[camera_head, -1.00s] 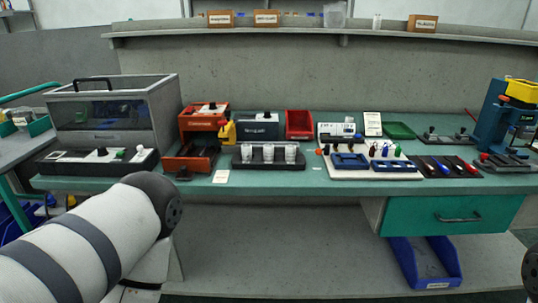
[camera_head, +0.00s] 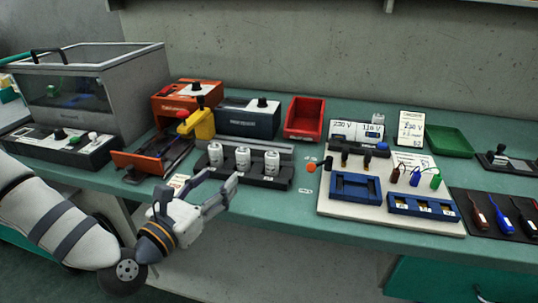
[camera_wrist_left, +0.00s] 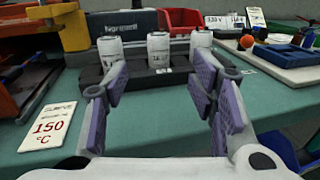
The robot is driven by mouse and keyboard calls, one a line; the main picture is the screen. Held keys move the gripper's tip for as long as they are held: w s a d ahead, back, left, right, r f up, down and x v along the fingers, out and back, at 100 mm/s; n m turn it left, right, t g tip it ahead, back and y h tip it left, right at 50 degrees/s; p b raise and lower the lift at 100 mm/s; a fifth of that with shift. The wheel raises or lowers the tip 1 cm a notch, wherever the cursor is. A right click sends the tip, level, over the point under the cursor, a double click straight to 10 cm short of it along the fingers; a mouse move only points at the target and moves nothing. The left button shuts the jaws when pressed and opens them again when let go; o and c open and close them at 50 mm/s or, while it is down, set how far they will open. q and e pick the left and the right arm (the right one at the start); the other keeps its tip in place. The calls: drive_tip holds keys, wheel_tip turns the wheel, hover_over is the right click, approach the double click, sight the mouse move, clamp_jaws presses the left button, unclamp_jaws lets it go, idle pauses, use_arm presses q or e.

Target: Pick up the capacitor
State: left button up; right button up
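Three white cylindrical capacitors stand upright in a black rack (camera_head: 275,181) on the bench: a left one (camera_head: 216,154), a middle one (camera_head: 243,158) and a right one (camera_head: 271,164). The left wrist view also shows the left (camera_wrist_left: 111,53), middle (camera_wrist_left: 158,52) and right (camera_wrist_left: 201,48) capacitors. My left gripper (camera_head: 218,181) is open and empty in front of the rack. In the left wrist view its fingers (camera_wrist_left: 157,90) are spread wide, with the middle capacitor between them but farther away. My right gripper is not in view.
An orange press (camera_head: 180,110) with a yellow part stands left of the rack. A white board (camera_head: 335,208) with blue trays is to the right. A red bin (camera_head: 305,118) stands behind.

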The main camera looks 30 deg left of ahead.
sight(239, 158)
use_arm(q)
drive_tip(key=w, duration=1.1)
drive_tip(key=shift+w+a+r+b, duration=0.1)
drive_tip(key=shift+w+a+b, duration=0.1)
drive_tip(key=shift+w+b, duration=0.1)
clamp_jaws()
